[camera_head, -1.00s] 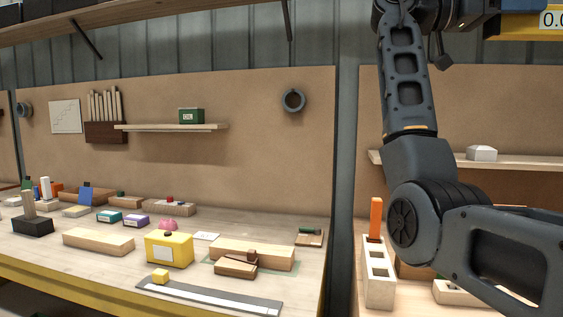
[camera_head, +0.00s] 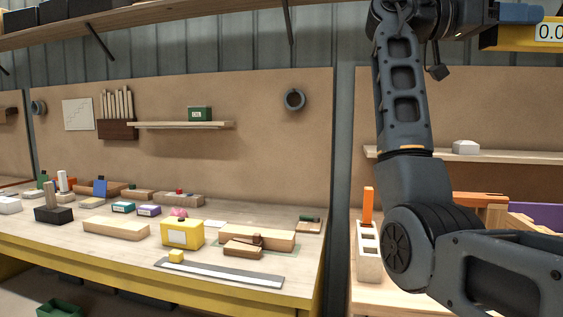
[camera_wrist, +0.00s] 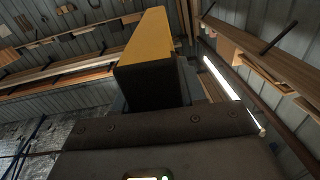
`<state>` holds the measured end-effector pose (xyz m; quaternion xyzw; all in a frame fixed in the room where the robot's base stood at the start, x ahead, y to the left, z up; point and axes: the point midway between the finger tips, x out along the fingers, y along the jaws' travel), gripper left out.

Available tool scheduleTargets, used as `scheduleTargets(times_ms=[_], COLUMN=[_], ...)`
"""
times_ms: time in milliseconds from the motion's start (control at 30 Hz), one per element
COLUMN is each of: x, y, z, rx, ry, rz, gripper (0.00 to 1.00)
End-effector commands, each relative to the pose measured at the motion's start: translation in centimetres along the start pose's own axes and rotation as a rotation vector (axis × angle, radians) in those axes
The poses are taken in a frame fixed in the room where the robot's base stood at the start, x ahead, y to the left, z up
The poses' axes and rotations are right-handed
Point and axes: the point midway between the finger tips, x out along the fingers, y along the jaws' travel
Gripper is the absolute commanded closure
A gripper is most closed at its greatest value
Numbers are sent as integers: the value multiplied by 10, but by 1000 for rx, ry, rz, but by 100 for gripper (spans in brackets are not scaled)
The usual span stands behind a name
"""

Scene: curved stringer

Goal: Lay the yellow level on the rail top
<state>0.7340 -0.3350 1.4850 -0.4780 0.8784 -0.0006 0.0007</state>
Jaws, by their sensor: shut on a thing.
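The yellow level (camera_head: 512,38) is in the top right corner of the head view, high above the right bench and cut off by the frame edge. A white plate with black digits shows on its side. In the wrist view the level (camera_wrist: 150,48) points up and away, with its dark end near me. My gripper (camera_wrist: 153,98) is shut on the level near that end. In the head view its fingers are not clear.
A pale block with holes (camera_head: 368,255) and an orange upright piece (camera_head: 368,205) stand by my arm. A purple board (camera_head: 535,215) is at the right edge. The left bench holds a yellow box (camera_head: 183,233), wooden blocks and a metal ruler (camera_head: 220,273). A shelf (camera_head: 480,156) crosses the right wall.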

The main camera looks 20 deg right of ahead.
Motion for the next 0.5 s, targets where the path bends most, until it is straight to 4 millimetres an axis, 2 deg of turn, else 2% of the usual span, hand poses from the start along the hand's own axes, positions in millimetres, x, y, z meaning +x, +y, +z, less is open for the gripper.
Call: scheduleTargets(times_ms=[233, 367, 500], x=[-18, -31, -52], y=[5, 10, 17], z=[32, 58, 99], rx=[-1, -2, -4], ry=[3, 3, 4], rz=[-94, -166, -284], gripper=[98, 98, 98])
